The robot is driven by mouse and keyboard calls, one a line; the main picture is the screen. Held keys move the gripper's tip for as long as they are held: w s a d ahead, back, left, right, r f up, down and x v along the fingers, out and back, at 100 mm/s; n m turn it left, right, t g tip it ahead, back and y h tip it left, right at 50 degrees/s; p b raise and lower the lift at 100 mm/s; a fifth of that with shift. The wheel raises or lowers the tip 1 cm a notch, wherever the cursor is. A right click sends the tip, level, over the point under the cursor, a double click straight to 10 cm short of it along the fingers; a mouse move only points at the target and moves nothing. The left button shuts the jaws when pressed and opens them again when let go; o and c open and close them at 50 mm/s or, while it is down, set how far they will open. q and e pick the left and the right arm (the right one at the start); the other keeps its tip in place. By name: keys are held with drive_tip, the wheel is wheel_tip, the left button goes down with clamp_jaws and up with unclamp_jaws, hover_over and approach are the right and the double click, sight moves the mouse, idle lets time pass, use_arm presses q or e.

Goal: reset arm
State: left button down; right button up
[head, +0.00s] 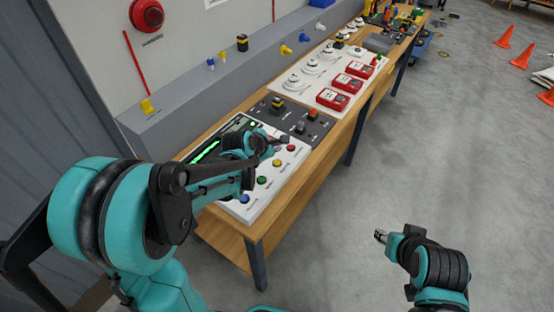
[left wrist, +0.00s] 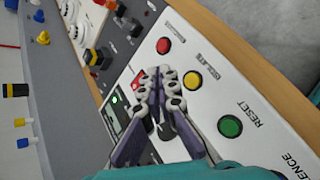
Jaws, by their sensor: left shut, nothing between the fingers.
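A white control panel (head: 266,197) lies on the wooden bench, with a red button (head: 291,148), a yellow button (head: 276,163), a green button (head: 262,180) and a blue button (head: 244,199). In the left wrist view the green button (left wrist: 230,126) is beside the word RESET. The red button (left wrist: 163,46) and yellow button (left wrist: 193,80) also show there. My left gripper (head: 278,143) is shut and empty over the panel, its tips (left wrist: 163,74) near the red and yellow buttons. Contact cannot be told. My right gripper (head: 380,236) is over the floor, away from the bench.
A dark panel with knobs (head: 310,127) and a white board with red call boxes (head: 332,98) lie further along the bench (head: 225,228). A grey ledge (head: 180,113) runs along the wall. Orange cones (head: 504,37) stand far right. The floor at right is mostly clear.

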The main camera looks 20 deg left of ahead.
idle(0.7)
use_arm(q)
drive_tip(key=s+r+m+g+y+b, duration=0.2)
drive_tip(key=s+m, duration=2.2)
drive_tip(key=s, duration=0.1)
drive_tip(key=shift+b, duration=0.4)
